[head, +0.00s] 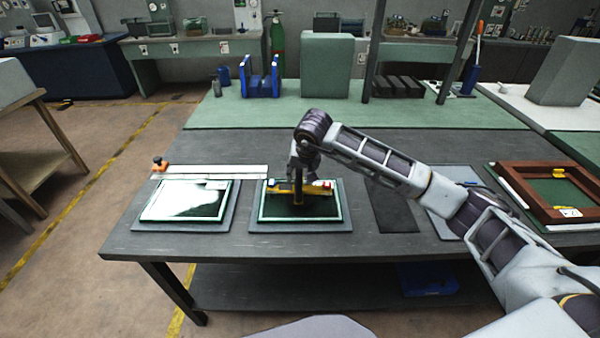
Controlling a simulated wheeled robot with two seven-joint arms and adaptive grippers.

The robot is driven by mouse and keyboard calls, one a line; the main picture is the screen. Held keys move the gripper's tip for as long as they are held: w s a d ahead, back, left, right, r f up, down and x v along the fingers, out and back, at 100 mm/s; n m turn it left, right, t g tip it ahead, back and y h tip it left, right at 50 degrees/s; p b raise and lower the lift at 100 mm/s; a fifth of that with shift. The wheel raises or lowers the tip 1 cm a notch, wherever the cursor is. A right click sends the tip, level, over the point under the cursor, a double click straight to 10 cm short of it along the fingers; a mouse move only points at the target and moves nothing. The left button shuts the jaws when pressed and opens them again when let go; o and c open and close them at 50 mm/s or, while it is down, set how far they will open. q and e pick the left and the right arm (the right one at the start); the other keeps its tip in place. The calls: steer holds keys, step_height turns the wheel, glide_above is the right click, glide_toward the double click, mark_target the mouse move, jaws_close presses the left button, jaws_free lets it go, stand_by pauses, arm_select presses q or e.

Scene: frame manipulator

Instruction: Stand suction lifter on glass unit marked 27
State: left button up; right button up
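A yellow and dark suction lifter (318,191) with a red part at its right end is at the middle glass unit (331,214), a dark pane with a pale edge on a grey pad. My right gripper (298,198) points down at the lifter and covers part of it. Whether its fingers are closed on the lifter, and whether the lifter touches the glass, I cannot tell. A second glass unit (187,199), bright with reflection, lies on a pad to the left. The number 27 is not readable on either. My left gripper is out of view.
A pale straight strip (225,170) with an orange-topped item (159,163) lies behind the units. A dark mat (395,208) and a brown frame (535,190) are to the right. Blue stands (261,80) and a green-grey block (327,65) stand farther back.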

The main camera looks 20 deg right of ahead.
steer(key=v, duration=1.2)
stand_by(0.3)
stand_by(0.9)
